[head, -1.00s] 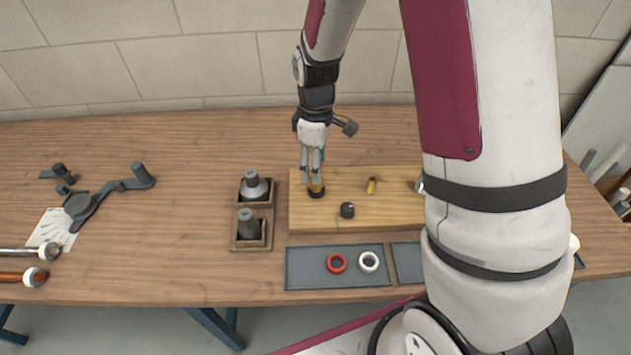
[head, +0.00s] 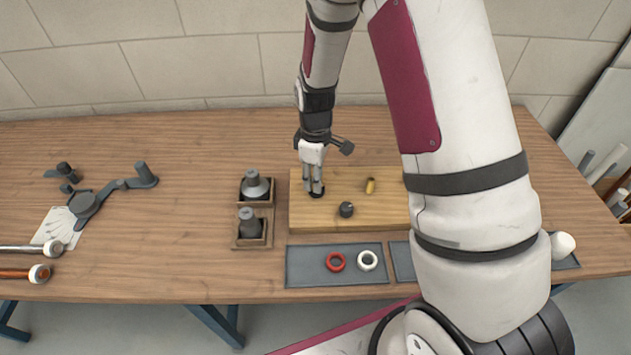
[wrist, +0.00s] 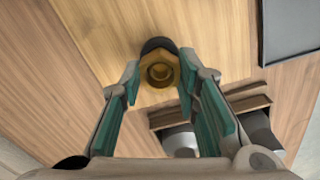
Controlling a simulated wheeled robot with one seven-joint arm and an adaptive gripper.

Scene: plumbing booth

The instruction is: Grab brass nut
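The brass nut (wrist: 160,70), six-sided with a round hole, sits on a dark round base at the wooden board's left end. My gripper (wrist: 159,72) is open in the wrist view, with one teal-padded finger on each side of the nut. The fingertips are level with the nut, and I see no clear contact. In the head view my gripper (head: 314,190) points down over the dark base (head: 317,195), and its fingers hide the nut there.
The wooden board (head: 330,215) also holds a small brass piece (head: 370,186) and a dark cylinder (head: 346,209). A grey tray (head: 305,265) with red and white rings lies in front. Wooden holders with grey fittings (head: 250,225) stand to the left. My upper arm hides the board's right end.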

